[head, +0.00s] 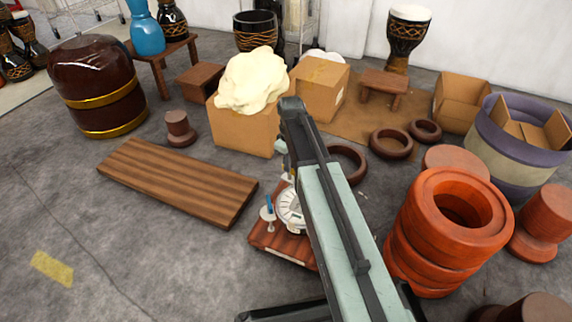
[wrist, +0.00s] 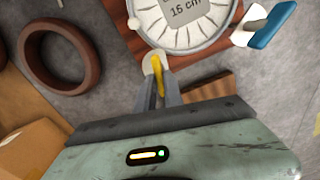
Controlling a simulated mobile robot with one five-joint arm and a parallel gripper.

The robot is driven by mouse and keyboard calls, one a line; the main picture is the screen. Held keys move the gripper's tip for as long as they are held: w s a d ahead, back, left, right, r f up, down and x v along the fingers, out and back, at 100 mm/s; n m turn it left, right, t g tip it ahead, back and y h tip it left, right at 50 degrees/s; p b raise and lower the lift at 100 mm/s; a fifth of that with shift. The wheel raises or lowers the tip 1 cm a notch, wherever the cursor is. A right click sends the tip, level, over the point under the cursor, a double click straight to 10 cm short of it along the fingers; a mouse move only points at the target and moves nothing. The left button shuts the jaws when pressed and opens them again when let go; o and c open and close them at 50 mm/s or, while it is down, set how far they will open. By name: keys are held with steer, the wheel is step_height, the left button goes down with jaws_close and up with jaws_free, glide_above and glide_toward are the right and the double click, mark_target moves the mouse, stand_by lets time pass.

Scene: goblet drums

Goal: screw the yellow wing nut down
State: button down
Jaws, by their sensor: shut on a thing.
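The yellow wing nut (wrist: 158,68) shows in the wrist view, between the fingertips of my gripper (wrist: 158,82). My gripper is shut on it. In the head view the same round piece (head: 290,212) sits on a reddish wooden base (head: 270,240). My arm hides the yellow nut and much of the base there. A blue wing nut (wrist: 272,25) is at the right of the rim; it also shows in the head view (head: 268,201).
A dark ring (wrist: 60,57) lies left of my gripper in the wrist view. In the head view, a wooden plank (head: 178,180) lies left, cardboard boxes (head: 245,131) stand behind, and stacked orange rings (head: 430,235) stand right.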

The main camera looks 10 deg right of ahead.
steer(key=m, duration=0.4)
steer(key=shift+d+m, duration=0.25)
steer(key=shift+m, duration=0.15)
steer(key=m, duration=0.4)
steer(key=shift+s, duration=0.1)
steer(key=m, duration=0.5)
steer(key=shift+a+m, duration=0.15)
steer(key=shift+m, duration=1.65)
steer(key=shift+a, duration=0.1)
steer(key=c, duration=1.5)
jaws_free()
steer(key=shift+o, duration=0.2)
